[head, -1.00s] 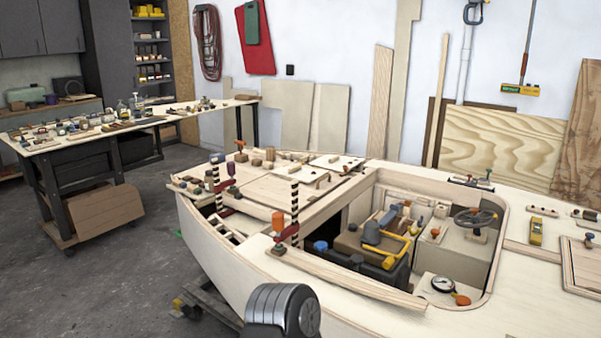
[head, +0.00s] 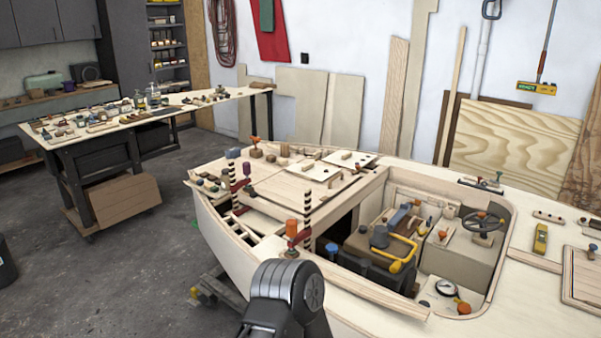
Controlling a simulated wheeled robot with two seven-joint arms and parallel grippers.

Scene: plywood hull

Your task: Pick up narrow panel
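Several tall, thin wooden panels lean upright against the white wall in the head view. One is a narrow wood-grained panel (head: 394,95); beside it stand a taller pale panel (head: 416,75) and a thin strip (head: 450,95). Two wider plain panels, a left one (head: 301,105) and a right one (head: 344,110), lean further left. I cannot tell which of these is the one named. They all stand beyond the plywood hull, apart from me. A dark link of my arm rises at the bottom centre. Neither gripper shows.
The plywood hull (head: 225,240), with clamps and tools on it, fills the middle and right between me and the leaning panels. A workbench (head: 65,150) stands at the left with a brown board (head: 125,200) below. Grey floor (head: 110,285) is open at the lower left.

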